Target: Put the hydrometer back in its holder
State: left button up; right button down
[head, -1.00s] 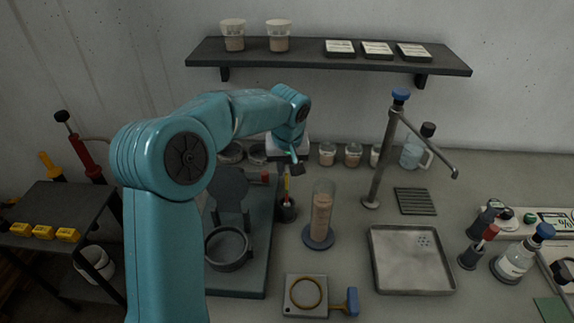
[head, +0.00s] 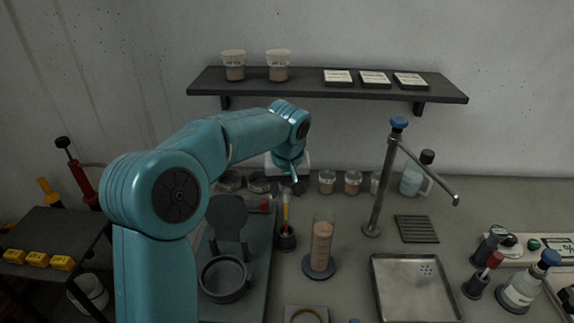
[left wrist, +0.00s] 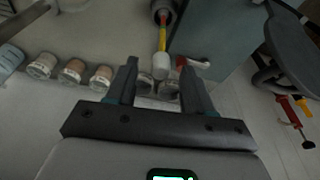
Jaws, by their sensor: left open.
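The hydrometer, a thin yellow-and-red stem (head: 285,209), stands nearly upright in a small dark round holder (head: 286,239). In the left wrist view the stem (left wrist: 163,38) runs from the dark holder (left wrist: 161,10) to a pale, thick top end. My left gripper (head: 292,182) is above the stem in the head view. In the left wrist view its two fingers (left wrist: 158,66) are spread, with the pale end between them in the picture. No finger visibly touches it. The stem's foot is hidden inside the holder. My right gripper is not in view.
A cylinder of brown liquid (head: 322,243) stands just right of the holder. A dark stand with a ring cup (head: 224,279) is to the left. Several small jars (head: 327,182) line the back, beside a tall metal post (head: 381,185). A metal tray (head: 378,291) lies at the right.

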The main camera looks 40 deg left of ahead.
pick_arm(q)
jog(key=v, duration=1.2)
jog(key=shift+r, duration=0.35)
jog(key=shift+s, duration=0.1)
